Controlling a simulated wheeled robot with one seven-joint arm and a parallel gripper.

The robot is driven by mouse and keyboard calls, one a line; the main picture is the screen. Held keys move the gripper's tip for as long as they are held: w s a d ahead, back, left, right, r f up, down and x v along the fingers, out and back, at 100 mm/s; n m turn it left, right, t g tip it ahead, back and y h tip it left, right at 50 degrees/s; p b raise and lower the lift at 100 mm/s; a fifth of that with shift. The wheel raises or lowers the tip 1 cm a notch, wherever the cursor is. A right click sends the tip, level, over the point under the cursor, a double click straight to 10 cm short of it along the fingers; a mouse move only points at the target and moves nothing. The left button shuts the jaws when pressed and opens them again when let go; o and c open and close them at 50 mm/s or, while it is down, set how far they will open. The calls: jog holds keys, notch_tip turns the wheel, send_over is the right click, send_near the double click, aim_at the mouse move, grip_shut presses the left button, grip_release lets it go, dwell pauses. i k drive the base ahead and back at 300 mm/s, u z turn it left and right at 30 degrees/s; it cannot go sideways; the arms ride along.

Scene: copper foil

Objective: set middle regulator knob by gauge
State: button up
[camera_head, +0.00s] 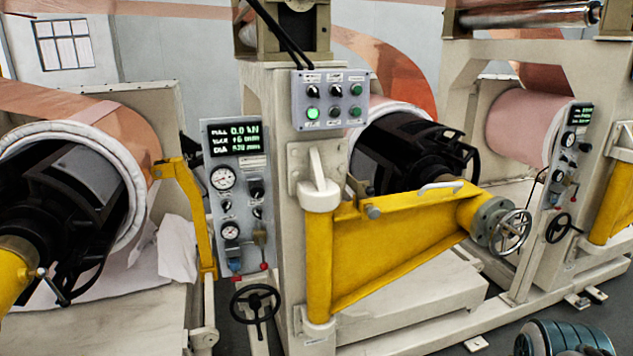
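A grey control panel (240,200) stands upright left of centre, on the left side of the beige machine column. It carries a round white upper gauge (222,178) and a smaller lower gauge (229,231); their needle readings are too small to tell. Right of the gauges are a larger black knob (256,188) and a smaller dark knob (257,212) below it. I cannot tell which knob is the middle regulator. My gripper is not in view.
A switch box (330,101) with a lit green button hangs on the column. A yellow swing arm (400,240) with a handwheel (509,232) juts right. A black handwheel (255,304) is below the panel. A similar panel (570,155) stands far right. Copper rolls (95,122) flank the column.

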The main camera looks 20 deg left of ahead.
aim_at(257, 191)
jog(key=z, duration=0.05)
jog(key=i, duration=0.65)
jog(key=u, duration=0.75)
jog(key=i, duration=0.5)
jog(key=u, duration=0.5)
